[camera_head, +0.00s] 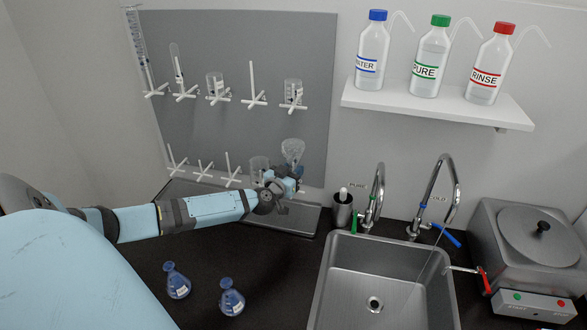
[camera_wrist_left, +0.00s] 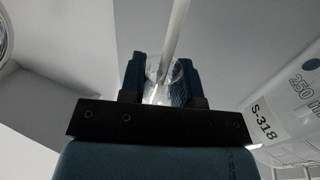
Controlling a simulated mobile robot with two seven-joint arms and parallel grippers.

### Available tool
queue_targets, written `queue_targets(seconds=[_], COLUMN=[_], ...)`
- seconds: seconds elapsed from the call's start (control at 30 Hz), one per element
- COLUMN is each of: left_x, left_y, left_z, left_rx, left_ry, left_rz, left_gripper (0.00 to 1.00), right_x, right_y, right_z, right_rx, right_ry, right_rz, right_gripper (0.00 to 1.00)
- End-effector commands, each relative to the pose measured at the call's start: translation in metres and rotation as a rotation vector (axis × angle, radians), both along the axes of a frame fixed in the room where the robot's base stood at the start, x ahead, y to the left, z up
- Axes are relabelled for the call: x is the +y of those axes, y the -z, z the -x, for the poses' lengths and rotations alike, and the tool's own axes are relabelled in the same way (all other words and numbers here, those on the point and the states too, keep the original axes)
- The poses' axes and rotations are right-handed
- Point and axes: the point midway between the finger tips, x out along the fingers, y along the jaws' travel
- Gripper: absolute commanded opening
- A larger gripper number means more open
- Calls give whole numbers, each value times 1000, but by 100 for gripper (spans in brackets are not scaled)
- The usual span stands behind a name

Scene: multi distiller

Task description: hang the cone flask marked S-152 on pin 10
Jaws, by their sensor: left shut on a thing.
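My left gripper (camera_head: 285,185) is at the lower right of the grey pegboard. In the left wrist view its dark blue fingers (camera_wrist_left: 160,82) are shut on the clear glass neck of a cone flask (camera_wrist_left: 160,92). In the head view the flask (camera_head: 293,150) is upside down, wide part up, above the gripper. A white pin (camera_wrist_left: 176,30) runs up from the neck in the wrist view; how far it is inside the flask is unclear. The flask's marking and the pin numbers cannot be read. My right gripper is not in view.
Other glassware hangs on the pegboard's upper row (camera_head: 215,85). A sink (camera_head: 340,290) is right.

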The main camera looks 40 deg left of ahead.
Motion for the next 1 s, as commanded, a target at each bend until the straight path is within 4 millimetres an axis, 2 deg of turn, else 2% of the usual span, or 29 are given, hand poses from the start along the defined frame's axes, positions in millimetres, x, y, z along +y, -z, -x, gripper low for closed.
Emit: queue_targets(seconds=[1.0], left_x=[0], left_y=[53], left_z=[0], left_rx=[0], left_ry=[-1], left_rz=[1], left_gripper=[9], right_x=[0], right_y=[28], right_z=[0], right_rx=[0], right_ry=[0], right_rz=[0], right_gripper=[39])
